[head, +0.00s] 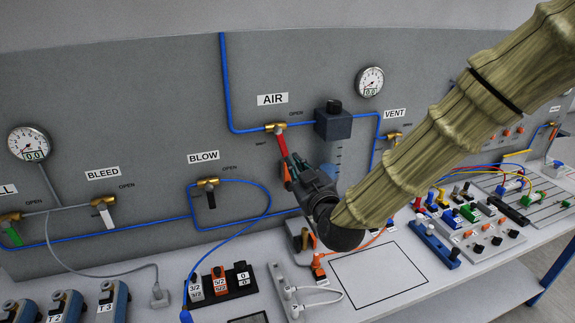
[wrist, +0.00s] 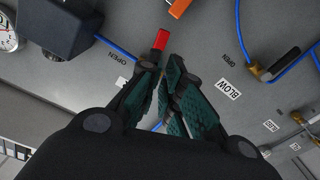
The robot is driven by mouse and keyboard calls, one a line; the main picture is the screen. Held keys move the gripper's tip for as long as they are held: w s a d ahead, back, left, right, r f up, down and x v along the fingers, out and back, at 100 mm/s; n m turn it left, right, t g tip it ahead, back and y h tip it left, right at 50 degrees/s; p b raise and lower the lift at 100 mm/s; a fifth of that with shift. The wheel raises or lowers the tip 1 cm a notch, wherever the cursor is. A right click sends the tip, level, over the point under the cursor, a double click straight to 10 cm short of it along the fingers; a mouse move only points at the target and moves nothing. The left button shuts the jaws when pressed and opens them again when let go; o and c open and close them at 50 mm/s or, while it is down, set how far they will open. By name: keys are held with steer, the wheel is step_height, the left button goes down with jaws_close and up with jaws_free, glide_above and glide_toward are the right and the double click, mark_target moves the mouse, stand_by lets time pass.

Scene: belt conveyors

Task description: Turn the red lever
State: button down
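The red lever (head: 283,146) hangs down and slightly right from a brass valve (head: 276,127) under the AIR label. In the wrist view its red end (wrist: 160,40) sticks out just past my fingertips. My gripper (head: 293,167) is at the lower part of the lever, coming from the lower right. In the wrist view my gripper's green-padded fingers (wrist: 162,62) are close together with a narrow gap, at the lever. The fingers hide part of the lever, and I cannot tell whether they touch or clamp it. The valve is hidden in the wrist view.
A dark box (head: 333,122) is on the blue pipe right of the valve. BLOW (head: 208,184) and BLEED (head: 103,216) valves with their own levers are to the left, VENT (head: 392,139) to the right. The bench below holds connectors, cables and blocks.

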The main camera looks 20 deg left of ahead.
mark_target(281, 142)
steer(key=w+a+f+n+g+y+b, duration=0.1)
steer(key=w+a+n+g+b, duration=0.1)
steer(key=n, duration=0.8)
steer(key=w+a+n+g+y+b, duration=0.2)
steer(key=a+n+b, duration=0.3)
steer(key=n, duration=0.5)
steer(key=shift+w+a+f+g+b, duration=0.15)
steer(key=shift+w+f+g+b, duration=0.3)
steer(key=shift+w, duration=0.35)
steer(key=shift+d+r, duration=0.15)
steer(key=shift+d, duration=0.05)
steer(key=shift+w+a+n, duration=0.15)
steer(key=shift+n, duration=0.25)
